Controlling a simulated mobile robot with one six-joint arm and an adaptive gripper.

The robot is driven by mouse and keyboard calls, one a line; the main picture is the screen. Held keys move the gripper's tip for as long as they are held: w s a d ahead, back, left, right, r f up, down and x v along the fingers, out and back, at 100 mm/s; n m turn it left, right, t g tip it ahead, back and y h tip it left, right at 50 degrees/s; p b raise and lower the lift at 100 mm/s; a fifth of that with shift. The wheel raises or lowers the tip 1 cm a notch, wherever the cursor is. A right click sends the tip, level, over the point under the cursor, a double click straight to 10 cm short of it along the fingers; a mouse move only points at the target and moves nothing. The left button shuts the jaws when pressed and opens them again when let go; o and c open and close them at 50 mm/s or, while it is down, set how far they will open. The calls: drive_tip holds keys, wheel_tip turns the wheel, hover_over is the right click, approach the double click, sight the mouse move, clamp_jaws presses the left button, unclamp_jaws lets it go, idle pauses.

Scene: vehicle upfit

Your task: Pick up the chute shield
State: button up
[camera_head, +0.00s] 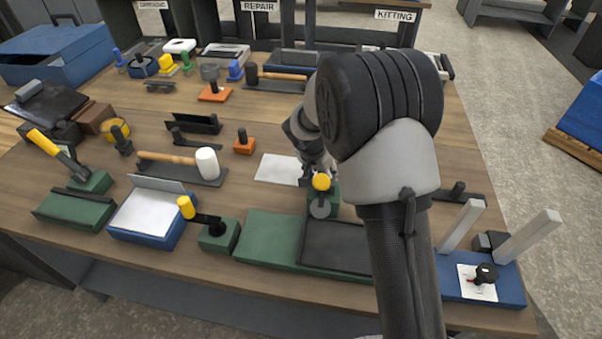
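I cannot tell for certain which part is the chute shield. A flat white sheet (278,169) lies on the wooden table, just left of my gripper. A dark flat panel (336,246) lies on a green base at the front middle. My gripper (309,176) points down over the table beside the white sheet, behind a yellow-knobbed clamp. My own arm hides part of it, and its fingers are too small and covered to show whether they hold anything.
Green blocks with yellow-handled clamps (217,236) stand along the front. A white-headed mallet (206,163) lies left of centre. A blue fixture with two pale upright bars (527,236) stands front right. Small tools and coloured parts crowd the back; bare wood shows between them.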

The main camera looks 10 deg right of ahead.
clamp_jaws()
idle(0.4)
drive_tip(key=shift+r, duration=0.1)
